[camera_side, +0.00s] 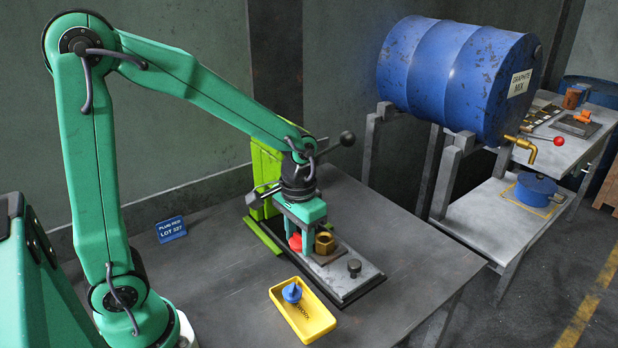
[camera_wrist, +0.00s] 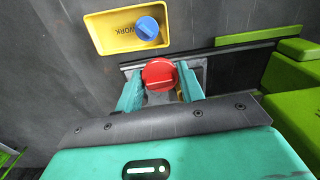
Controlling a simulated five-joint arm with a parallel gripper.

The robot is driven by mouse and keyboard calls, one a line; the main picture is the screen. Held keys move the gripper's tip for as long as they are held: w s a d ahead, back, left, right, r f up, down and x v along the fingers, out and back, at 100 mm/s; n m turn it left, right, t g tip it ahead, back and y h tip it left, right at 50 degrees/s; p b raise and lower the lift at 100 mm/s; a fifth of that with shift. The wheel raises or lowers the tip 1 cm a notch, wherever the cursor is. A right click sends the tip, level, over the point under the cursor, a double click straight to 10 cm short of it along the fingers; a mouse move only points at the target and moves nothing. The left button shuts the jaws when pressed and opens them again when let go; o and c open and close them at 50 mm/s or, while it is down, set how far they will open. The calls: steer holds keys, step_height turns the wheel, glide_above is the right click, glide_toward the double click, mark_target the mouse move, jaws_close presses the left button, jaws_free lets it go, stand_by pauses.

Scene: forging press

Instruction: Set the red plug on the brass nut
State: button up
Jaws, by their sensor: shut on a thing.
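My gripper (camera_side: 299,238) points down at the green press. Its teal fingers are closed on the red plug (camera_side: 295,243), which is partly covered by a finger in the side view. In the wrist view the round red top of the plug (camera_wrist: 158,73) sits between the fingers of my gripper (camera_wrist: 158,86). The brass nut (camera_side: 325,243) stands on the press's metal plate, just right of the plug in the side view. The plug is beside the nut, not on it. The gap under the plug is hidden.
A yellow tray (camera_side: 321,322) with a blue plug (camera_side: 292,292) lies in front of the press. The press (camera_side: 266,165) stands close behind my gripper, with a lever ending in a dark knob (camera_side: 347,139). The bench between sign and tray is clear.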

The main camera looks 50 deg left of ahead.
steer(key=w+a, duration=0.4)
steer(key=w, duration=0.6)
steer(key=shift+f, duration=0.15)
steer(key=shift+f, duration=1.95)
steer(key=shift+f, duration=0.7)
steer(key=shift+o, duration=1)
steer(key=o, duration=0.5)
steer(key=shift+r, duration=3.5)
